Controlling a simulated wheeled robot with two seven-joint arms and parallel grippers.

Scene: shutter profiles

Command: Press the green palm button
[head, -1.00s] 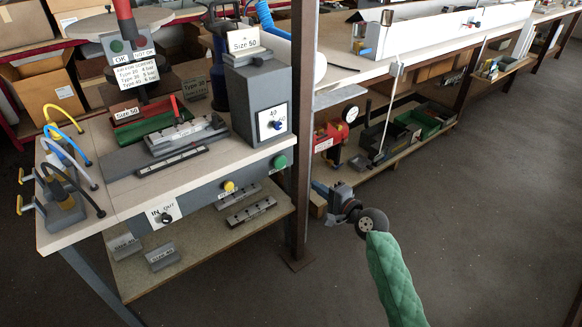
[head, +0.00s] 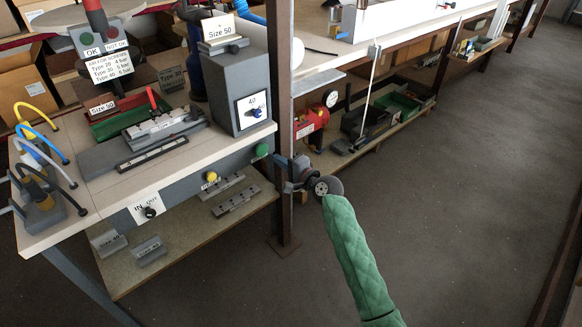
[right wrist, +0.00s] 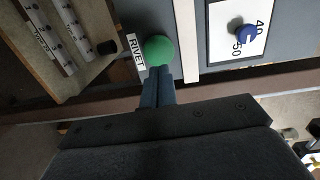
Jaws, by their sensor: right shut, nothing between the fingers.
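The green palm button (head: 261,150) sits on the grey front edge of the workbench, right of a yellow button. In the right wrist view the round green button (right wrist: 158,50) is beside a "RIVET" label. My right gripper (head: 277,159) is just right of and slightly below the button in the head view. In the right wrist view its shut, empty fingers (right wrist: 158,75) point at the button, their tips overlapping its lower edge. I cannot tell whether they touch it. My left gripper is out of view.
A rusty upright post (head: 284,205) stands close by my right gripper. The yellow button (head: 211,177) and IN/OUT switch (head: 149,212) are on the same front edge. A grey box with a blue knob (head: 257,111) stands above. Open floor lies to the right.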

